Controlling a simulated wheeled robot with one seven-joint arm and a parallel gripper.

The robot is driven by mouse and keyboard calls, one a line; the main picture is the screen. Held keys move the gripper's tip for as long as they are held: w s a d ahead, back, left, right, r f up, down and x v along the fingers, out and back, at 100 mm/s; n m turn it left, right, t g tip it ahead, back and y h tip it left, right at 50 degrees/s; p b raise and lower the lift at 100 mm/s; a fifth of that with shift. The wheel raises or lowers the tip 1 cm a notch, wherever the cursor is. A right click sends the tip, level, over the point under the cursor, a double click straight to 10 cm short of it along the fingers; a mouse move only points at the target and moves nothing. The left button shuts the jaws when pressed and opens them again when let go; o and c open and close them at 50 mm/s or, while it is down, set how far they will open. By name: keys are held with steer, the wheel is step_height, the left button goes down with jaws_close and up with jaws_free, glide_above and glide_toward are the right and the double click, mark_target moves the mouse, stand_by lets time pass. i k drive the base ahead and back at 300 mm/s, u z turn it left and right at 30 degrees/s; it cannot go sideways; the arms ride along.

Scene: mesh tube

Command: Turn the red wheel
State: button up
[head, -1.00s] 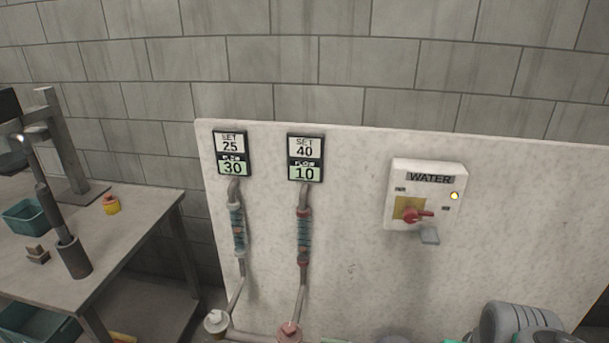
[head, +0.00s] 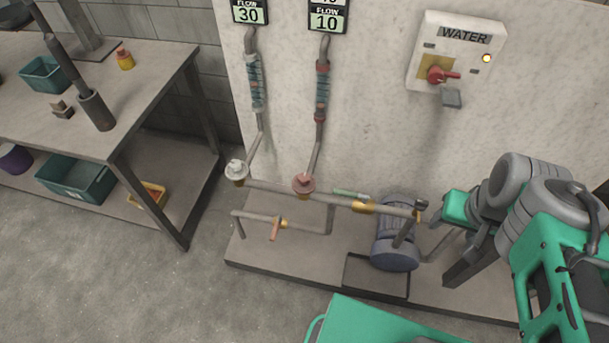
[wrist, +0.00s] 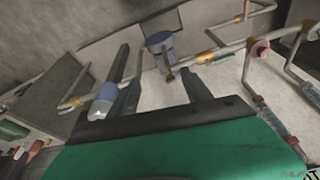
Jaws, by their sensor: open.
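The red wheel (head: 303,183), a faded red valve handwheel, sits on the pipe under the right-hand tube, below the display reading FLOW 10 (head: 328,18). In the wrist view a pinkish wheel (wrist: 260,47) at the upper right looks like the same one. My gripper (wrist: 156,78) shows in the wrist view as dark fingers standing apart, with nothing between them that I can see held. It is well away from the wheel.
A white wheel (head: 236,168) is on the pipe to the left, under the FLOW 30 display (head: 250,12). A WATER box (head: 455,52) with a red switch is on the panel. A blue-grey pump (head: 396,243) stands on the base plate. A workbench (head: 150,80) is at the left.

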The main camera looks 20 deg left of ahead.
mark_target(303, 184)
steer(key=k, duration=0.4)
steer(key=u, duration=1.05)
steer(key=i, duration=0.75)
steer(key=z, duration=0.05)
